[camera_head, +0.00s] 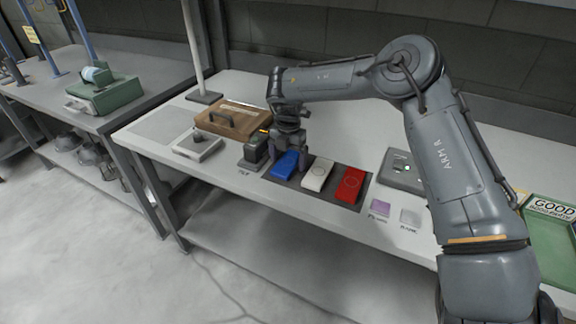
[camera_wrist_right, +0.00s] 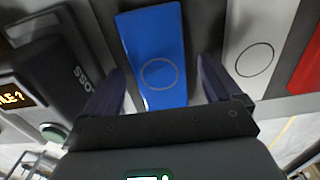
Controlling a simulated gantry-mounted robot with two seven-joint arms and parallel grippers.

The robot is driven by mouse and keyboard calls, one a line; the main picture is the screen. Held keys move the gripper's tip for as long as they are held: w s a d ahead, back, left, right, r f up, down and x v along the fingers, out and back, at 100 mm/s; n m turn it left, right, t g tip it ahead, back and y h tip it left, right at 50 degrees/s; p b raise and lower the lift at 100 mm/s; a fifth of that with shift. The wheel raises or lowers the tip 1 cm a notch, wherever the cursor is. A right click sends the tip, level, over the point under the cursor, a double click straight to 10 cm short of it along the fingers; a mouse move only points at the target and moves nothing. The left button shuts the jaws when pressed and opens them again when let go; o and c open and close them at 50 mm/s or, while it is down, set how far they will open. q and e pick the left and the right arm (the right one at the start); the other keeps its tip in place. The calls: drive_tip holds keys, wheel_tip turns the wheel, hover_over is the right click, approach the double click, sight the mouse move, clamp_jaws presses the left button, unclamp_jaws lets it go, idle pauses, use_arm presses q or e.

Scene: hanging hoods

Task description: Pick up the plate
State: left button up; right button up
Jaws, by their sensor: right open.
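A blue plate (camera_head: 286,165) with a ring mark lies on a dark mat (camera_head: 332,197), left of a white plate (camera_head: 317,174) and a red plate (camera_head: 350,185). My right gripper (camera_head: 290,150) hangs just above the blue plate, pointing down. In the right wrist view the fingers (camera_wrist_right: 160,88) are apart, one on each side of the blue plate (camera_wrist_right: 152,40), with nothing held. I cannot tell whether a finger touches it. The white plate (camera_wrist_right: 256,50) is close beside the right finger. My left gripper does not show.
A dark device (camera_head: 254,152) with a lit display stands just left of the blue plate. A brown case (camera_head: 233,119) and a grey box (camera_head: 196,145) are farther left. A grey case (camera_head: 401,171), a purple square (camera_head: 380,208) and a green tray (camera_head: 548,235) are right.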

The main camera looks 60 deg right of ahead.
drive_tip(key=shift+r, duration=0.1)
drive_tip(key=c, duration=1.2)
drive_tip(key=shift+c, duration=0.2)
drive_tip(key=shift+r, duration=0.1)
